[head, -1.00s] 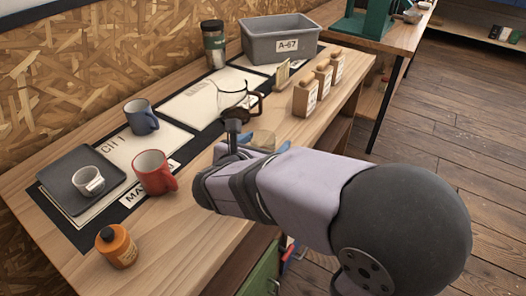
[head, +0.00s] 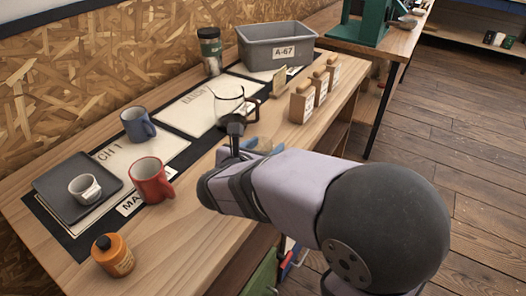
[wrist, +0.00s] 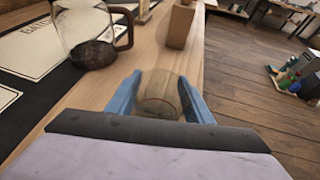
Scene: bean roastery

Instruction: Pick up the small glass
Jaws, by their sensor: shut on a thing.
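The small glass (wrist: 160,93) is a clear, short vessel between the two blue fingers of my gripper (wrist: 162,92) in the wrist view. The wood of the bench shows through it. The fingers sit on either side of it and are shut on it. In the head view my gripper (head: 262,146) is at the bench's front edge, and only a part of the small glass (head: 265,144) shows behind my arm. I cannot tell whether its base touches the bench.
A glass carafe (head: 230,104) with a dark handle stands just beyond my gripper. Wooden blocks (head: 301,104) stand to its right. A red mug (head: 148,180), a blue mug (head: 136,124) and an orange bottle (head: 113,255) stand to the left. A grey bin (head: 275,47) is at the back.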

